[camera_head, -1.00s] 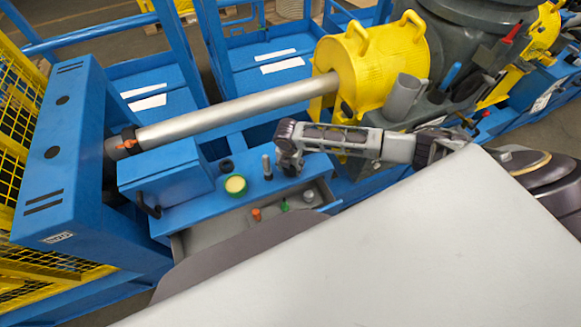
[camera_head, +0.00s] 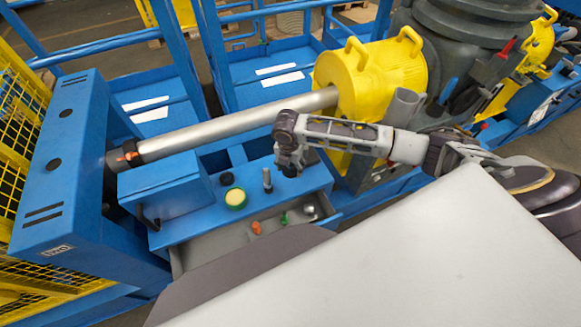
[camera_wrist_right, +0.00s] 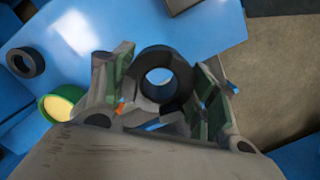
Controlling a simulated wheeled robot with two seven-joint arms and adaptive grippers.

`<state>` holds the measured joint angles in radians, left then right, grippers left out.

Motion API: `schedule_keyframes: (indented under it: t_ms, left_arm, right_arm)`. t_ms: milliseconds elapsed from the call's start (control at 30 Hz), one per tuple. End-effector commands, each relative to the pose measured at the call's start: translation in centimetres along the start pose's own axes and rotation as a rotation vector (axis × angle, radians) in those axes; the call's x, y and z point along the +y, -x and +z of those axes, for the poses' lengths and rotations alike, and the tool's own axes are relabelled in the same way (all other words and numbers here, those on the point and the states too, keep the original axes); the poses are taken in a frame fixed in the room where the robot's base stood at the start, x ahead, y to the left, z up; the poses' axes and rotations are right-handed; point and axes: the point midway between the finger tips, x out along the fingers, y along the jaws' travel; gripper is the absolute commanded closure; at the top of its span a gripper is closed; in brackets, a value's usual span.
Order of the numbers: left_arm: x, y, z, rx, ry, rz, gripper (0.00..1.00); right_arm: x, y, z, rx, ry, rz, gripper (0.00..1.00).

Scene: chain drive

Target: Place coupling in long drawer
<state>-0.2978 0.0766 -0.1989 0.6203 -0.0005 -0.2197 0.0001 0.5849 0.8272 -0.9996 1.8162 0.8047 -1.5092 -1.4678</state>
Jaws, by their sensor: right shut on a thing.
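The coupling appears as a thick black ring (camera_wrist_right: 180,88) between the fingers of my right gripper (camera_wrist_right: 160,95) in the right wrist view. My right gripper (camera_head: 289,163) is shut on it, and the ring shows small and dark below the fingers in the head view (camera_head: 289,172). It is over the right part of the blue worktop. The long drawer (camera_head: 205,247) is a grey, open tray below the worktop's front edge, partly hidden by my own body. My left gripper is not in view.
On the worktop (camera_head: 185,232) stand a second black ring (camera_head: 227,178), a green-and-yellow round part (camera_head: 236,198) and an upright bolt-like pin (camera_head: 267,180). The drawer holds an orange part (camera_head: 256,228), a green part (camera_head: 284,218) and a grey part (camera_head: 309,209). A blue box (camera_head: 165,187) stands at left.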

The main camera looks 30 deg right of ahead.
Motion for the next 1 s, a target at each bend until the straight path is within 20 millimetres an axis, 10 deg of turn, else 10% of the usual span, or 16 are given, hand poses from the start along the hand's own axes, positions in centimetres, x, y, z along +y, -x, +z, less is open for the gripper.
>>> schedule_keyframes:
  t_ms: [1000]
  left_arm:
    - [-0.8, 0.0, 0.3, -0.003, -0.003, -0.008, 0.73]
  right_arm:
    - [0.0, 0.4, 0.1, -0.002, -0.133, -0.012, 1.00]
